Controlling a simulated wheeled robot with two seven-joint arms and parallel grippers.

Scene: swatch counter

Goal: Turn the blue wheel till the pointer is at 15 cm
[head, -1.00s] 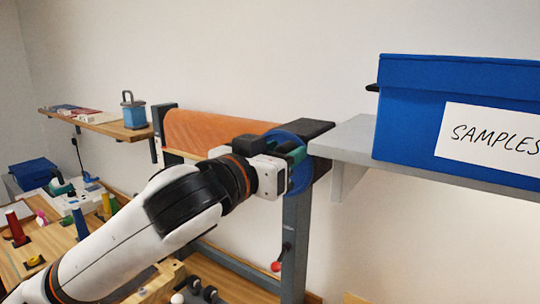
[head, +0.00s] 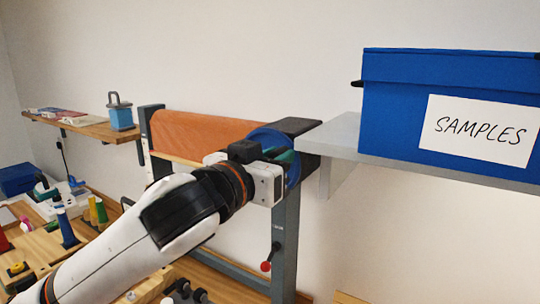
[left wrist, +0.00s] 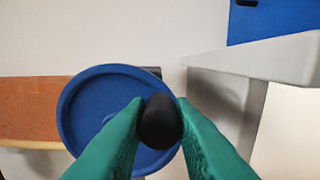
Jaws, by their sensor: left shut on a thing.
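The blue wheel (head: 293,174) is at the right end of the orange cloth roll, partly hidden behind my left gripper (head: 284,158) in the head view. In the left wrist view the wheel (left wrist: 82,105) faces me as a round blue disc with a raised rim. My left gripper (left wrist: 159,108) has its green fingers closed on a black knob (left wrist: 160,125) at the wheel's right side. The pointer and the centimetre scale cannot be made out in either view. My right gripper is not in view.
A grey shelf (head: 343,134) with the blue SAMPLES box (head: 393,115) is close right of the wheel. Orange cloth (head: 200,134) hangs left. A red-knobbed lever (head: 266,266) is on the grey post below. A wooden shelf (head: 98,131) and cluttered bench are further left.

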